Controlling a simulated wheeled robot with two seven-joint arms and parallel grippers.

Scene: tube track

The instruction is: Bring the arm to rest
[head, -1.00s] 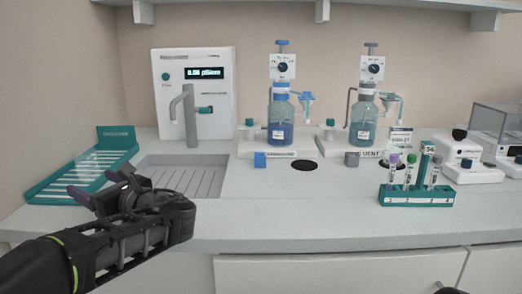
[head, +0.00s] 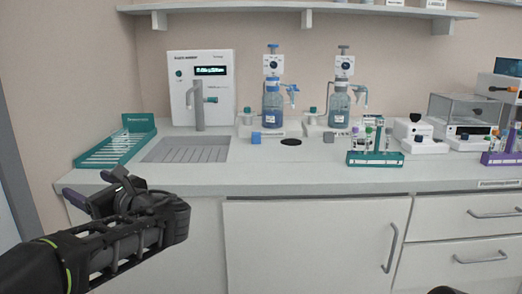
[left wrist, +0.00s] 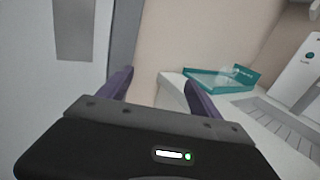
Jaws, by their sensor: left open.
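My left gripper (head: 92,188) is open and empty. In the head view it is in front of the counter's front edge at the left, clear of the counter. In the left wrist view the two purple fingers (left wrist: 160,88) stand apart with nothing between them. Only a small dark part of what seems to be my right arm shows at the bottom edge of the head view; its gripper is out of the picture.
The white counter (head: 260,178) has a teal rack (head: 115,145), a sink (head: 188,149), a water dispenser (head: 201,85) and two bottle dispensers. A teal tube rack (head: 375,159) stands right of middle. Cabinet doors (head: 310,235) and drawers face me below.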

